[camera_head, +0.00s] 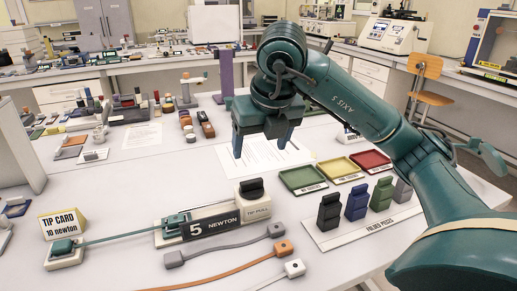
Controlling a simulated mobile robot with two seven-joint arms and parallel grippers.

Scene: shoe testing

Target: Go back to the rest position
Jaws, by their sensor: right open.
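My right gripper (262,147) is at the end of the teal arm that comes in from the right. It hangs over the middle of the table (135,195), with its fingers pointing down, apart, and nothing between them. A printed paper sheet (266,158) lies behind and below the fingers. The gap between the fingertips and the table is hard to judge. My left gripper is not in view.
A 5 newton pull device (210,227) with a tip card (62,222) stands in front. Grey, orange and white straps (240,265) lie nearer. Green, yellow and red trays (338,172) and several upright coloured pieces (356,200) are right. Small parts fill the back left.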

